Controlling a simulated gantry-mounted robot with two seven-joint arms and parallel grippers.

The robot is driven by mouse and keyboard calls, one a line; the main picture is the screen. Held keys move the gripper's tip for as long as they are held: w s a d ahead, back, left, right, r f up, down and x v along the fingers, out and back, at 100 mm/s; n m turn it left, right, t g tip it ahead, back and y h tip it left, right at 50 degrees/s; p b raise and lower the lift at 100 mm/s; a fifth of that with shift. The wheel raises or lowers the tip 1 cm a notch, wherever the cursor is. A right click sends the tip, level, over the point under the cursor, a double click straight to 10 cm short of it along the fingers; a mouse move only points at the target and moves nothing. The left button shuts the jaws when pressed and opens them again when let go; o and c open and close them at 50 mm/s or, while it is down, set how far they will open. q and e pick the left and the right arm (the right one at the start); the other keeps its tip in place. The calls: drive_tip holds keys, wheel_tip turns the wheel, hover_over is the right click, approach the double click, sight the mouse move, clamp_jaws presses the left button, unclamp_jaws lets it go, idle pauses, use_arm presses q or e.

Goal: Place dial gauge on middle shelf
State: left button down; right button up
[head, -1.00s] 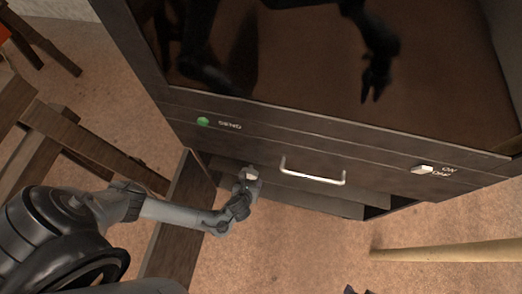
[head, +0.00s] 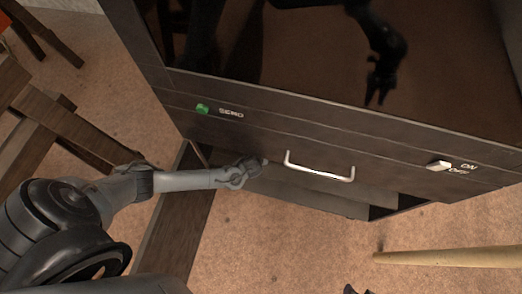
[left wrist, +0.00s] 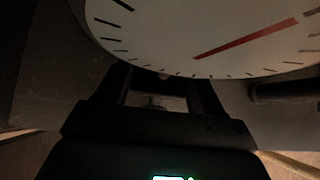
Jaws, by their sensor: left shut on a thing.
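The dial gauge (left wrist: 170,35) fills the top of the left wrist view, with a white face, black tick marks and a red needle. My left gripper (left wrist: 160,85) is shut on it. In the head view my left gripper (head: 258,164) is at the dark cabinet's front, left of the silver handle and partly under the upper edge. The gauge is mostly hidden there. A grey shelf (head: 320,192) shows inside the open space below the handle; which shelf level it is, I cannot tell. In the head view a small dark tip at the bottom edge may be my right gripper.
The dark cabinet (head: 300,125) has a green button (head: 202,109), a silver handle (head: 320,172) and a white switch (head: 439,165). An open side panel (head: 180,225) stands under my left arm. A wooden pole (head: 450,258) lies at lower right. Wooden furniture (head: 60,140) is at left.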

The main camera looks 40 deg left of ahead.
use_arm(q)
wheel_tip(320, 180, down, 2)
drive_tip(key=shift+f+b, duration=0.15)
drive_tip(key=shift+b, duration=0.45)
drive_tip(key=shift+f, duration=0.15)
drive_tip(key=shift+f, duration=0.15)
drive_tip(key=shift+c, duration=0.6)
unclamp_jaws()
